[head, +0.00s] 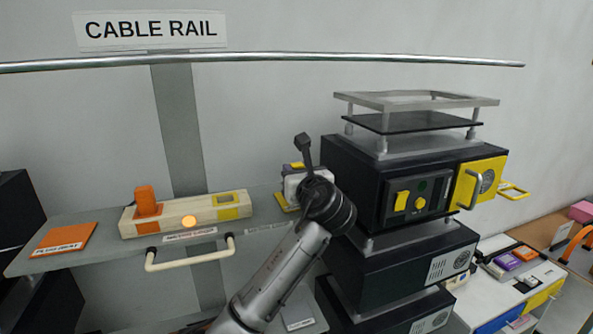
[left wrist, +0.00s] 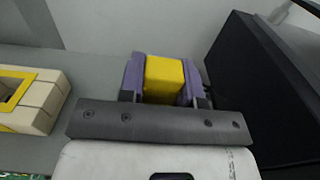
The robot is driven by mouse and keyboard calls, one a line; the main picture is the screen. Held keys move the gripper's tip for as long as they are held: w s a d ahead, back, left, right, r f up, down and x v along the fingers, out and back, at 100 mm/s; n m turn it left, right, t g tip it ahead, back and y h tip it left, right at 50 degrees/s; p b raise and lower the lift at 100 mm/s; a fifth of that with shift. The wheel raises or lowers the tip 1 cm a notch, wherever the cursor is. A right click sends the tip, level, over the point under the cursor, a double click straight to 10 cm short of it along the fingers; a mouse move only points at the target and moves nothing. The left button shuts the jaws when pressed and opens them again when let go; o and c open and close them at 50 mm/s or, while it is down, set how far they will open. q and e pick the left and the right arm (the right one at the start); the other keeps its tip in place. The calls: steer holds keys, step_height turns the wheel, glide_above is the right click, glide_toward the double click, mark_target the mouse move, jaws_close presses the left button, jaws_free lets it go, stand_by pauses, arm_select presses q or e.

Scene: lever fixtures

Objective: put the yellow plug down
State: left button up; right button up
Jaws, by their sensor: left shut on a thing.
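My left gripper (left wrist: 164,82) is shut on the yellow plug (left wrist: 165,76), which sits between its two purple fingers in the left wrist view. In the head view the hand is over the right end of the shelf (head: 110,243), between the cream power strip (head: 186,214) and the dark stacked unit. The hand and arm mostly hide the plug there. A bit of yellow (head: 282,201) shows on the shelf beside the hand. I cannot tell whether the plug touches the shelf. My right gripper is not in view.
An orange pad (head: 66,239) lies at the left. The dark unit (head: 345,163) stands close to the hand's right. A cream handle (head: 190,257) juts from the shelf front.

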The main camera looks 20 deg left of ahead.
arm_select(q)
steer(key=shift+f, duration=0.4)
steer(key=shift+f, duration=0.1)
steer(key=o, duration=0.9)
steer(key=shift+s+d, duration=0.15)
steer(key=shift+d, duration=0.05)
steer(key=shift+b+v, duration=2.9)
steer(key=shift+v, duration=2.95)
